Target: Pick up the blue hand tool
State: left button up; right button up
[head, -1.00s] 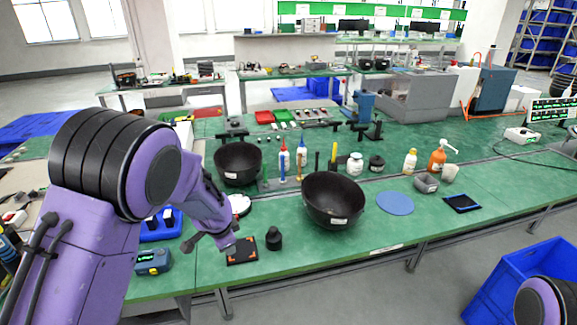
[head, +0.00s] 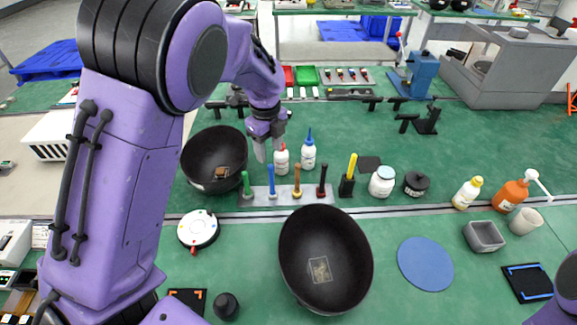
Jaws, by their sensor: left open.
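The blue hand tool (head: 271,180) stands upright in a grey rack (head: 283,200), between a green-handled tool (head: 246,183) and an orange-handled tool (head: 297,180). A black-handled tool (head: 322,180) stands at the right end of the row. My left gripper (head: 268,154) points down just above and behind the blue tool in the picture. Its fingers are apart, with nothing seen held between them, and it appears not to touch the tool. The right gripper is out of the picture; only part of my right arm shows at the lower right corner.
Two black bowls flank the rack, one left (head: 213,160) and one in front (head: 325,262). White bottles (head: 308,152) and (head: 281,162) stand close behind the rack, beside my gripper. A yellow-handled item (head: 348,176) and a white jar (head: 382,182) stand to the right.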

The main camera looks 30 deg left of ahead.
aim_at(271, 165)
pick_arm(q)
jog(key=shift+w, duration=0.35)
jog(key=f, duration=0.2)
jog(key=s+f+p, duration=0.1)
jog(key=f, duration=0.1)
jog(key=f+p, duration=0.1)
jog(key=f, duration=0.1)
jog(key=f+p, duration=0.1)
jog(key=f, duration=0.2)
jog(key=shift+w+d+f, duration=0.1)
jog(key=shift+w+d, duration=0.05)
jog(key=shift+w, duration=0.05)
jog(key=shift+s+f, duration=0.1)
jog(key=shift+f, duration=0.35)
grip_shut()
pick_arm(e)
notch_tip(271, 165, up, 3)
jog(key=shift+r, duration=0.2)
